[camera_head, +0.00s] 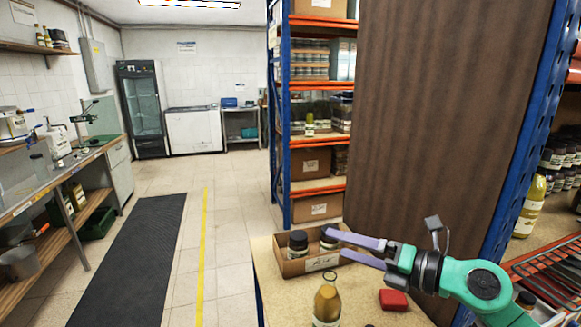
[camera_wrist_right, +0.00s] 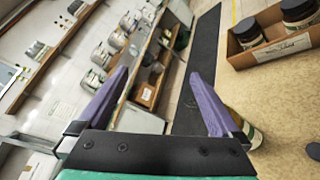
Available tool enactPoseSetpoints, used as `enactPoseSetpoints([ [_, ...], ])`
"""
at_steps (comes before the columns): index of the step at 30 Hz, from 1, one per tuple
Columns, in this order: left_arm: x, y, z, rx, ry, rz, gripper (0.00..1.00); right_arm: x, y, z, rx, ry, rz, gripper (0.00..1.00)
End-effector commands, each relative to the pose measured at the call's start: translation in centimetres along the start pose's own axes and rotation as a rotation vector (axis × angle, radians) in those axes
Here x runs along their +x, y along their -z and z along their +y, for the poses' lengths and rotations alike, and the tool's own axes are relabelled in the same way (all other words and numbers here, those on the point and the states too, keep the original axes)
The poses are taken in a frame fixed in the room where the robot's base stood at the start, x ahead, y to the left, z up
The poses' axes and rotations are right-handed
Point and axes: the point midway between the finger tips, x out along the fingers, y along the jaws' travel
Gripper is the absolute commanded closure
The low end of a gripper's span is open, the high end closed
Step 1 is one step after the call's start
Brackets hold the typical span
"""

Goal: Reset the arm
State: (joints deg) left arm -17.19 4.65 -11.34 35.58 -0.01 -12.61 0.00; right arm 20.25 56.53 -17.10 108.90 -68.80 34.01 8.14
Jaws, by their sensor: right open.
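My right gripper (camera_head: 335,243) is open, its two purple fingers spread and pointing left over the near table. No object shows between the fingers in the right wrist view (camera_wrist_right: 158,74). In the head view the fingers overlap the right side of a cardboard tray (camera_head: 292,268) of dark-lidded jars; contact cannot be told. One jar (camera_head: 298,243) stands clear, and another (camera_head: 329,240) is partly hidden by a finger. The tray (camera_wrist_right: 276,52) also shows at the upper right of the wrist view. My left gripper is not in view.
A yellow-filled bottle (camera_head: 327,304) and a red block (camera_head: 393,299) are on the table (camera_head: 268,300) near my right arm. A tall brown panel (camera_head: 445,110) and blue-framed shelving (camera_head: 282,130) stand behind.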

Motion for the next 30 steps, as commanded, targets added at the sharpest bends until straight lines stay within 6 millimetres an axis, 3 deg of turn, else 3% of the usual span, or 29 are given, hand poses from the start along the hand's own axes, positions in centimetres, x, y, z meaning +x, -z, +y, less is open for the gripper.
enactPoseSetpoints([
  [2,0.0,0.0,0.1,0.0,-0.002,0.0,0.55,0.1,-1.6,2.5,0.258,-0.191,-0.213,0.0],
  [4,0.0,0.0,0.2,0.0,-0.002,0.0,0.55,-1.6,-4.1,1.6,0.532,-0.285,-0.442,0.0],
  [5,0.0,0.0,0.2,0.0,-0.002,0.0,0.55,-2.7,-5.0,0.2,0.658,-0.301,-0.543,0.0],
  [6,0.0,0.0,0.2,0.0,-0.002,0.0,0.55,-4.2,-5.5,-2.4,0.831,-0.296,-0.677,0.0],
  [8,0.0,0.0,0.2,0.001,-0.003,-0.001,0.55,-6.6,-4.9,-7.5,1.093,-0.239,-0.867,0.0],
  [9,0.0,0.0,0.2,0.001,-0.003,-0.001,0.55,-8.0,-3.5,-10.8,1.247,-0.179,-0.972,0.0],
  [12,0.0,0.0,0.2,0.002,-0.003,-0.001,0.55,-10.8,1.8,-17.2,1.556,0.009,-1.162,0.0],
  [15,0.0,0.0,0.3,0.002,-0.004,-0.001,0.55,-12.8,7.5,-20.9,1.774,0.202,-1.274,0.0],
  [21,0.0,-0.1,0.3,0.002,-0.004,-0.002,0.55,-15.5,17.5,-23.5,2.062,0.552,-1.37,0.0],
  [27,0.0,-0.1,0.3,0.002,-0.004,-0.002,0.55,-17.7,26.0,-22.8,2.263,0.885,-1.378,0.0],
  [30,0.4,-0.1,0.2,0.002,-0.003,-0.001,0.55,-16.7,27.9,-26.3,2.259,0.92,-1.384,0.0],
])
